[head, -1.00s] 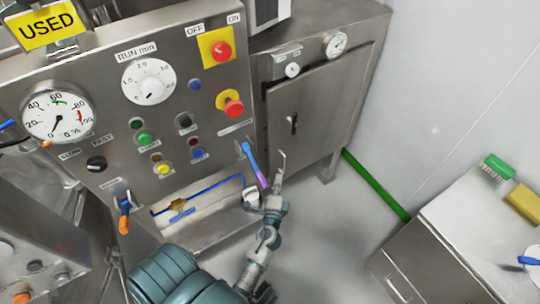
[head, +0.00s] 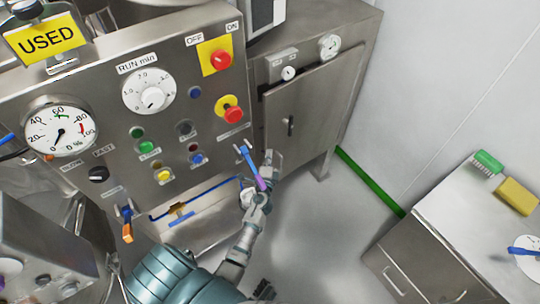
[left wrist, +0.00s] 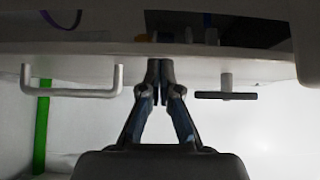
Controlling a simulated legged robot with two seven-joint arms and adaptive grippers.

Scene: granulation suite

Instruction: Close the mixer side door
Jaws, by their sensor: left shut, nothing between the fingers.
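The mixer side door (head: 309,105) is a grey steel panel with a dark handle (head: 290,126), on the cabinet right of the control panel. A dark gap shows along its upper left edge, so it looks slightly ajar; how far is hard to tell. My left gripper (head: 269,158) is in front of the door's lower left part, below the handle. Whether it touches the door is unclear. In the left wrist view its fingers (left wrist: 160,68) are together and empty, against a pale panel edge, between a U-shaped bar and a dark T-shaped handle (left wrist: 226,94). My right gripper is not in view.
The control panel (head: 120,110) has dials and a red stop button (head: 231,113). A blue-and-purple lever (head: 251,168) is close beside my left gripper. A bench (head: 450,215) with brushes stands at the right. Floor between is clear.

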